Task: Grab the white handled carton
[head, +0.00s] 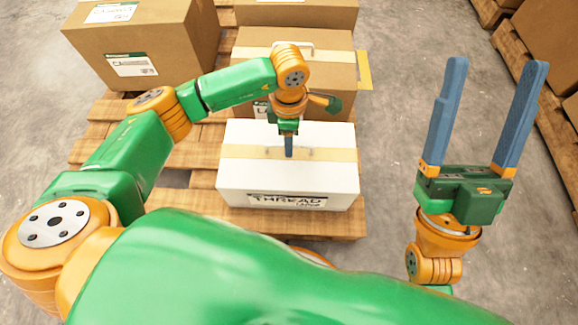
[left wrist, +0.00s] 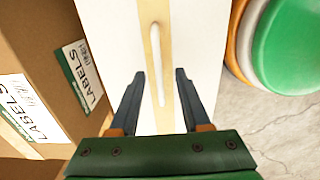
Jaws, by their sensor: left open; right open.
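The white carton (head: 235,185) sits on the wooden pallet, with a tan tape strip across its top and a "THREAD" label on its front. A thin pale handle runs along the tape. In the left wrist view the carton (left wrist: 205,40) lies below my left gripper, with the handle (left wrist: 159,65) between the fingers. My left gripper (head: 289,152) is open above the middle of the carton; it also shows in the left wrist view (left wrist: 158,88). Whether the fingers touch the carton, I cannot tell. My right gripper (head: 493,80) is open and empty, fingers up, right of the pallet.
Brown cartons stand behind the white one: one directly behind (head: 330,75), one at the back left (head: 145,45) and one at the back (head: 300,12). The pallet (head: 335,225) has bare slats at the front.

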